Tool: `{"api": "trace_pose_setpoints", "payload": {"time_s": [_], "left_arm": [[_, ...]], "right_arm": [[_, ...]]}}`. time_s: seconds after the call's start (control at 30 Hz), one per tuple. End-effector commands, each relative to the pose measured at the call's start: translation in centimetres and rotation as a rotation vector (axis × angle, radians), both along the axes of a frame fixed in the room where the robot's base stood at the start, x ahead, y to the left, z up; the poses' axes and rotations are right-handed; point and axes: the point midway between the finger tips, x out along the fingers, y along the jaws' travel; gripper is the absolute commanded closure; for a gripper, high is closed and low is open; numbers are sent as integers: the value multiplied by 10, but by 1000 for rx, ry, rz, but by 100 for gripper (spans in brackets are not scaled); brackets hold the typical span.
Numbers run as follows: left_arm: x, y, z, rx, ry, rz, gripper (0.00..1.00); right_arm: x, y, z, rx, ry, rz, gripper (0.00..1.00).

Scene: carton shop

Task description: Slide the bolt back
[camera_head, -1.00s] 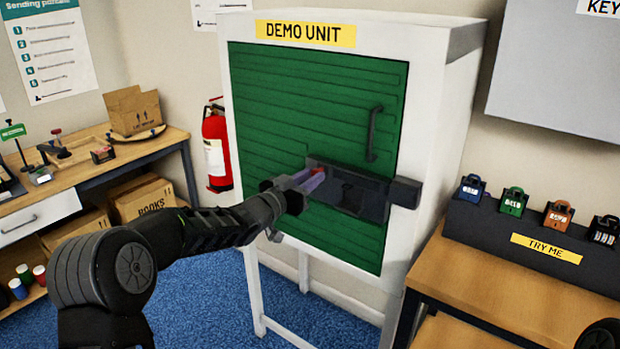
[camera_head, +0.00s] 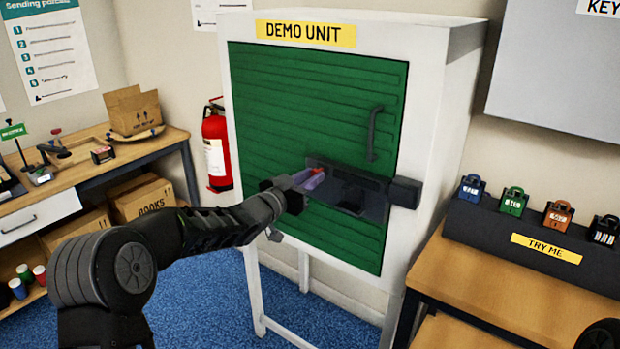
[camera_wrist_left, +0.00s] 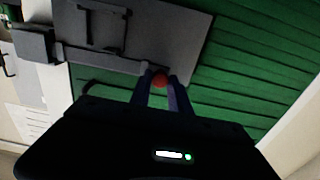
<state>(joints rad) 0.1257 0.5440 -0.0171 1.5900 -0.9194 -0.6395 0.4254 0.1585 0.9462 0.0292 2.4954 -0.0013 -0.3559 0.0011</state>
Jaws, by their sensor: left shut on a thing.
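The bolt's dark backing plate (camera_head: 375,205) sits low on the green door (camera_head: 300,110) of the demo unit. In the left wrist view the grey bolt rod (camera_wrist_left: 100,60) runs along the plate, with a red knob (camera_wrist_left: 160,80) at its near end. A dark keeper block (camera_head: 405,193) stands on the white frame at the right of the plate; it also shows in the left wrist view (camera_wrist_left: 35,43). My left gripper (camera_head: 312,180) is shut on the red knob, with a finger on either side. The fingers partly hide the knob in the head view.
A dark door handle (camera_head: 374,133) stands out above the bolt. A bench with a padlock stand (camera_head: 560,238) is at the right. A red extinguisher (camera_head: 216,150) and a workbench (camera_head: 150,150) are at the left.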

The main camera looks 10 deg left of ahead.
Motion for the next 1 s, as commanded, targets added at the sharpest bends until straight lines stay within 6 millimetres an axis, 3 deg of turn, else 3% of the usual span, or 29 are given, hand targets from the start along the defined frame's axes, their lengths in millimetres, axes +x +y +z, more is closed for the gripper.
{"api": "trace_pose_setpoints", "payload": {"time_s": [0.37, 0.63, 0.93, 0.97, 1.0], "left_arm": [[1, 2, 1, 0, 0, 1, 100], [15, 38, 4, 0, -1, 4, 100], [17, 43, 1, 0, -2, 4, 100], [17, 43, 1, 0, -2, 4, 76], [17, 43, 1, 0, -2, 4, 73]], "right_arm": [[0, 0, 1, 0, 0, 0, 64], [0, 0, 25, 0, 1, 0, 64], [0, 0, 23, 0, 2, 1, 64], [0, 0, 23, 0, 2, 1, 64], [0, 0, 23, 0, 2, 1, 64]]}}
